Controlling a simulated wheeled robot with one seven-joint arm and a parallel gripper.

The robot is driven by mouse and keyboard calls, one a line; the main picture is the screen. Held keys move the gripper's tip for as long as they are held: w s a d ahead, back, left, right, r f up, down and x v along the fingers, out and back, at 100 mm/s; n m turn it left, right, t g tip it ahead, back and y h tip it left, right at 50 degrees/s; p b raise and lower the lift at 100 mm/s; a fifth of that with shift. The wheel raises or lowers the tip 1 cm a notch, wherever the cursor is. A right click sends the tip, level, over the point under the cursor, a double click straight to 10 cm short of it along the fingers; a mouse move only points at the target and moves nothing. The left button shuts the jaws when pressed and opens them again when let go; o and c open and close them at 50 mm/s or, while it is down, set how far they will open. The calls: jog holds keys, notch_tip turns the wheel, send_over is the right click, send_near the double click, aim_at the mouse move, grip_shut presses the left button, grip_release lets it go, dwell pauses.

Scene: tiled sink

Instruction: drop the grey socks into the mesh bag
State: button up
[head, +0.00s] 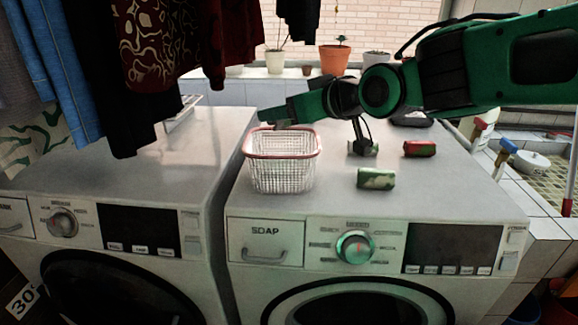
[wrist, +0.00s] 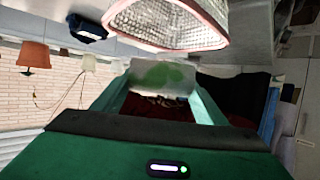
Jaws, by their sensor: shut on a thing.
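The mesh bag (head: 283,172) looks like a white mesh basket with a pinkish-red rim, upright on the right washing machine. It also shows at the top of the wrist view (wrist: 165,22). My gripper (head: 266,116) is above the bag's back left rim, reaching in from the right. In the wrist view, my gripper (wrist: 160,90) is shut on a pale grey bundle with a green patch (wrist: 160,76), apparently the grey socks. The bundle is outside the bag, close to its rim. In the head view it is mostly hidden or too small to tell.
A pale green roll (head: 376,179), a red and green roll (head: 420,149) and a dark bundle (head: 363,149) lie right of the bag. Clothes (head: 150,45) hang at upper left. Potted plants (head: 334,58) stand behind. The left machine top (head: 205,140) is mostly clear.

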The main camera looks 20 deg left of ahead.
jog(key=shift+f, duration=2.85)
jog(key=o, duration=1.1)
jog(key=shift+o, duration=0.2)
jog(key=shift+d, duration=0.15)
jog(key=v, duration=1)
jog(key=shift+s+d, duration=0.15)
jog(key=shift+d, duration=0.1)
jog(key=shift+r, duration=0.1)
